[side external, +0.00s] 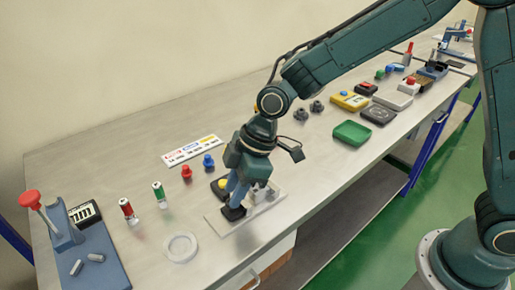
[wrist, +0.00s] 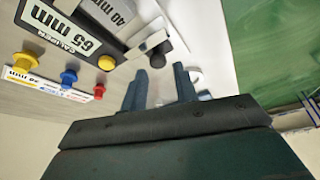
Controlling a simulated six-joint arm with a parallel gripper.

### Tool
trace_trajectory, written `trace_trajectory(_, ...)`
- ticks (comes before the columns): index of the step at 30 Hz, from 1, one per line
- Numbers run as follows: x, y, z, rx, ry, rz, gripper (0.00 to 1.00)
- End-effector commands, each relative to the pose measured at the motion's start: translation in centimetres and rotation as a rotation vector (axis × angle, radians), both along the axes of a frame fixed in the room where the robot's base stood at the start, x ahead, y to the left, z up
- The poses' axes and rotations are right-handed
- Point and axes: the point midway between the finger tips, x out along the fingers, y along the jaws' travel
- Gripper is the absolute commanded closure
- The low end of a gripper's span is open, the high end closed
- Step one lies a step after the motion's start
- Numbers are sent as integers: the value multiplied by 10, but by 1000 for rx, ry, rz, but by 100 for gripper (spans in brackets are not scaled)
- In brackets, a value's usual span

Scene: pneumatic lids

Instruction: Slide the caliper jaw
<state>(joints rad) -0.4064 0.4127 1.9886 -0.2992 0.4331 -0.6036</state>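The caliper fixture lies on a pale base plate (side external: 225,226). In the wrist view, its dark display reads "65 mm" (wrist: 62,30), and a grey panel beside it reads "40 mm" (wrist: 112,18). A yellow button (wrist: 107,63) sits at the display's edge. A light metal piece with a black knob (wrist: 156,52), seemingly the sliding jaw, stands beside the panel. My gripper (wrist: 159,72) is open, with the black knob just beyond its fingertips; no contact is visible. In the side view my gripper (side external: 238,208) is low over the plate and hides much of the fixture.
Red (side external: 186,173) and blue (side external: 208,162) pegs stand behind the fixture, near a labelled white strip (side external: 190,149). Bench space around the plate is mostly free.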

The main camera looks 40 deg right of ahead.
Motion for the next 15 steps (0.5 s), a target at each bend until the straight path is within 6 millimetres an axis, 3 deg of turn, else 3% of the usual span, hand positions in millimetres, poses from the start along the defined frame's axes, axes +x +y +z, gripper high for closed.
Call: trace_trajectory(15, -11, -28, 75, 3, -4, 0, 70)
